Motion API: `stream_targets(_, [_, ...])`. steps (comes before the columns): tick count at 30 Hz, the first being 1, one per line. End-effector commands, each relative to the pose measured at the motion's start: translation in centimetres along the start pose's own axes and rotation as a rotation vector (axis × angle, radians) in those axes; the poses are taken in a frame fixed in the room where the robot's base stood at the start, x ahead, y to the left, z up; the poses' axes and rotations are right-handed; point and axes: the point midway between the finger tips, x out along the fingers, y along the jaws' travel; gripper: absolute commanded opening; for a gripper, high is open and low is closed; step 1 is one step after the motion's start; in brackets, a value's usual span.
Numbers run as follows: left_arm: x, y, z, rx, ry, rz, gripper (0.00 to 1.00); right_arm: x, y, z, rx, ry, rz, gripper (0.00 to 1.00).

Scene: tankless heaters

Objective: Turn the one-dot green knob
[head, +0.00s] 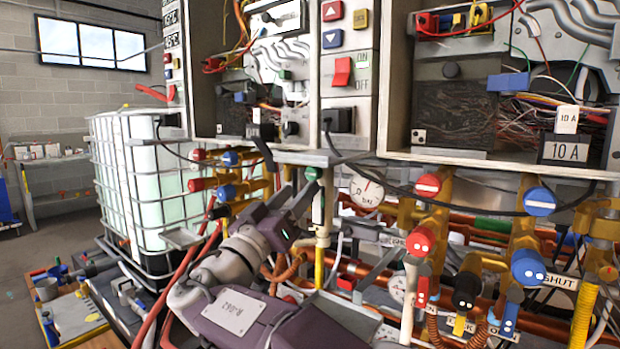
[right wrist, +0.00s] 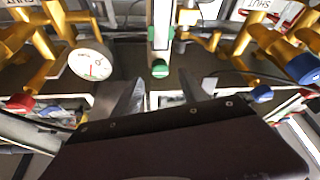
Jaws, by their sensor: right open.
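A small green knob (head: 311,174) sits at the top of a pale vertical pipe under the heater cabinets. The green knob also shows in the right wrist view (right wrist: 160,69), centred just beyond my fingertips. Its dot marking is too small to read. My right gripper (head: 300,203) is just below and left of the knob in the head view. In the right wrist view, the right gripper (right wrist: 161,79) has its two fingers spread, one on each side of the knob's line, with nothing between them. I cannot tell whether they touch it. My left gripper is out of view.
A round gauge (head: 366,191) is right of the knob. Red valves (head: 420,241) and blue valves (head: 528,266) on brass pipes crowd the right. A grey shelf edge (head: 320,158) runs just above the knob. A caged white tank (head: 150,190) stands left.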

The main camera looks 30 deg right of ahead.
Motion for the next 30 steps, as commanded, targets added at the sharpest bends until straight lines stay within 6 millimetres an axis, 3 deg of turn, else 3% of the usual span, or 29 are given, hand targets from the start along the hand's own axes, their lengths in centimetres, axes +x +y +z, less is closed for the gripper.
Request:
stream_targets(3, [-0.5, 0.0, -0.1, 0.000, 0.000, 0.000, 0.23, 2.6, 0.1, -0.1, -0.002, -0.001, 0.005, 0.50])
stream_targets(7, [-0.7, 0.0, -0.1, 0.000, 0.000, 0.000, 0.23, 4.4, 0.1, -0.1, -0.001, -0.001, 0.002, 0.50])
stream_targets(17, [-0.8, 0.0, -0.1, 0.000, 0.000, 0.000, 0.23, 5.1, 0.0, 0.0, -0.001, 0.000, -0.001, 0.50])
stream_targets(23, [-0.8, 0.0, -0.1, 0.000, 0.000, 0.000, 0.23, 5.1, 0.0, 0.0, -0.001, 0.000, -0.001, 0.00])
stream_targets(30, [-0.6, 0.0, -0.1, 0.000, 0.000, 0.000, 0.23, 5.1, 0.0, 0.1, -0.012, -0.001, -0.005, 0.00])
